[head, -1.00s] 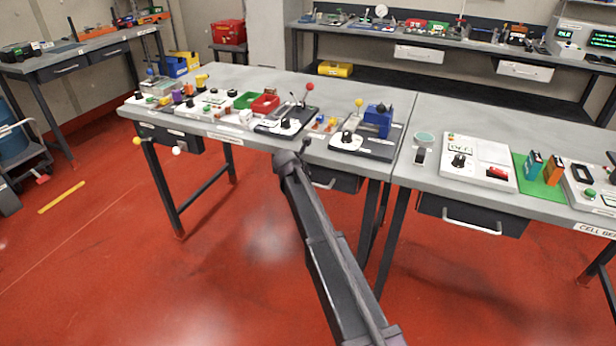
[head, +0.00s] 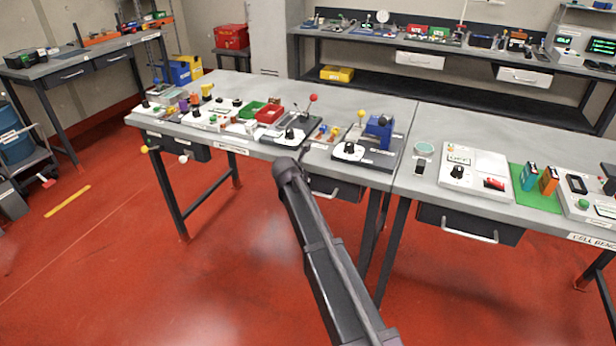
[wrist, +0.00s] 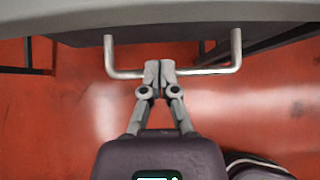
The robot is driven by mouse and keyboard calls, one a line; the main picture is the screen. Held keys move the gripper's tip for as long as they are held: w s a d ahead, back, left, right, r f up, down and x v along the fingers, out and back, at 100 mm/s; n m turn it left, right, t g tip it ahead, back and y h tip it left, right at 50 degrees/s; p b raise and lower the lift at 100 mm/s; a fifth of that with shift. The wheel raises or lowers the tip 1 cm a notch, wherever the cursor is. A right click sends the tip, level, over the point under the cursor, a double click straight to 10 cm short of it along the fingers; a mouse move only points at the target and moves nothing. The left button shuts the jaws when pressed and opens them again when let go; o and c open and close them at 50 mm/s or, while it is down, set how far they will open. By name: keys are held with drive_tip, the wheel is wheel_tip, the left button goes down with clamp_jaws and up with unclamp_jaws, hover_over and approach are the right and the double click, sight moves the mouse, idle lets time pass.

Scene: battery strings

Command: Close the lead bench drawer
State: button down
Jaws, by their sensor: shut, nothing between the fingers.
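In the head view, the left bench has a dark drawer (head: 333,187) under its right half, partly hidden behind my arm. Another dark drawer (head: 178,146) is under its left end. In the wrist view, a silver bar handle (wrist: 208,72) sticks out below a grey bench edge (wrist: 180,14). My gripper (wrist: 159,68) is shut and empty, with its fingertips overlapping the middle of the handle's bar. Whether they touch it I cannot tell. My gripper is not clearly visible in the head view. How far the drawer is out is not clear.
The right bench (head: 520,135) has its own dark drawer (head: 470,225) with a silver handle. Switch boxes, small bins and levers cover the left bench top. Dark bench legs (head: 372,232) stand beside my arm. The red floor in front is clear.

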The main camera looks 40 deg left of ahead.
drive_tip(key=p+v, duration=0.2)
drive_tip(key=v, duration=0.2)
drive_tip(key=shift+s+f, duration=0.1)
drive_tip(key=shift+s, duration=0.05)
idle(0.6)
drive_tip(key=w+d+m+g+h+p, duration=0.1)
drive_tip(key=w+d+m, duration=0.35)
drive_tip(key=d, duration=0.85)
drive_tip(key=w+d+m+g+h+p, duration=0.2)
drive_tip(key=d+m, duration=0.6)
drive_tip(key=d, duration=0.6)
drive_tip(key=w+d+m+g+h+p, duration=0.1)
drive_tip(key=w+d+m, duration=0.4)
drive_tip(key=d, duration=0.8)
drive_tip(key=s+d+r+m+g+p, duration=0.1)
drive_tip(key=s+d+m, duration=0.4)
drive_tip(key=d, duration=0.6)
drive_tip(key=s+d+r+m+g+p, duration=0.1)
drive_tip(key=s+d+m+g+p, duration=0.1)
drive_tip(key=s+d+m, duration=0.3)
drive_tip(key=s+d+r+m+g+y+p, duration=0.1)
drive_tip(key=s+d+m, duration=0.4)
drive_tip(key=d+m, duration=0.7)
drive_tip(key=d+p, duration=0.1)
drive_tip(key=d, duration=0.5)
drive_tip(key=shift+s+d+r+g, duration=0.15)
drive_tip(key=shift+r+g, duration=0.15)
drive_tip(key=shift+r, duration=0.1)
